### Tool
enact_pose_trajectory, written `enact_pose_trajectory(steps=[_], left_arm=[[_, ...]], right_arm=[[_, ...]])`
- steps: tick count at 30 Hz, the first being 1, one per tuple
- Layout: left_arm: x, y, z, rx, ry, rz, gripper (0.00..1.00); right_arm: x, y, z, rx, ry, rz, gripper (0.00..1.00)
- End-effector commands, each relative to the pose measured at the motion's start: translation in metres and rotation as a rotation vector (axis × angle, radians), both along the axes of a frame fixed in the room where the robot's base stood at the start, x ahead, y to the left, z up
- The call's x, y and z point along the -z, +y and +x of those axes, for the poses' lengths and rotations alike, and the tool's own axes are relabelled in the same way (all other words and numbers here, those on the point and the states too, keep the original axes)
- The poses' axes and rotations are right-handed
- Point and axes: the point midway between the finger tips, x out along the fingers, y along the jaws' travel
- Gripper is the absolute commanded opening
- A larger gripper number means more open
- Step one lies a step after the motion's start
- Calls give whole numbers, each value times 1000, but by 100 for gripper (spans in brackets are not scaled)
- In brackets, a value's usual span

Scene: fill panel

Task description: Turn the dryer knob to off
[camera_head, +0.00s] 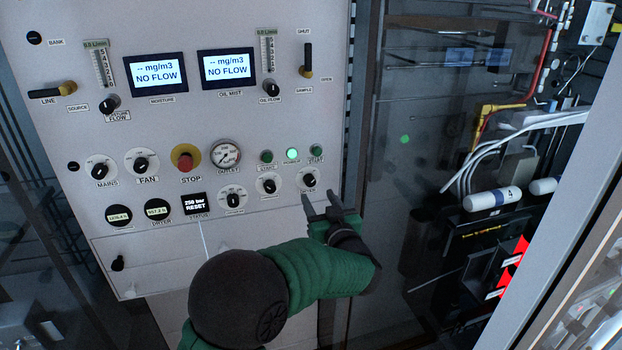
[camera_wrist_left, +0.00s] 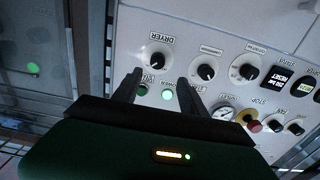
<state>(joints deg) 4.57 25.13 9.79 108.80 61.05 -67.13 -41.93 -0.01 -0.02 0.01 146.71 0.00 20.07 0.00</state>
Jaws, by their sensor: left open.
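The dryer knob (camera_head: 309,181) is a small black knob on a round white dial at the lower right of the panel (camera_head: 223,110). In the left wrist view the dryer knob (camera_wrist_left: 157,58) appears upside down under its DRYER label. My left gripper (camera_head: 319,195) is open and empty, just in front of the panel at the lower right of the knob. In the left wrist view its two dark fingers (camera_wrist_left: 159,77) point toward the dial, one to each side, with the knob beyond the tips. I cannot tell the exact gap. My right gripper is out of view.
Two similar knobs (camera_head: 268,186) (camera_head: 233,200) sit left of the dryer knob. Green buttons (camera_head: 292,154) and a red stop button (camera_head: 186,161) are above them. A glass-fronted cabinet with pipes and white cylinders (camera_head: 493,199) stands to the right.

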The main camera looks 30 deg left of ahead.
Motion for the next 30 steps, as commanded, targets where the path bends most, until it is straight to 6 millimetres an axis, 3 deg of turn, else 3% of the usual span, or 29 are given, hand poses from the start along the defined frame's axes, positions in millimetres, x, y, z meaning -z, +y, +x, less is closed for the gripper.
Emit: enact_pose_trajectory(steps=[3,9,21,30], left_arm=[[-3,24,19,-4,0,0,50],[-4,54,43,0,-4,-2,50],[-1,63,52,2,-2,-1,49],[-2,62,51,2,-4,0,9]], right_arm=[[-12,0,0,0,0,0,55],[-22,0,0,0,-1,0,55],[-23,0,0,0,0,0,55],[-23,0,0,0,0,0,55]])
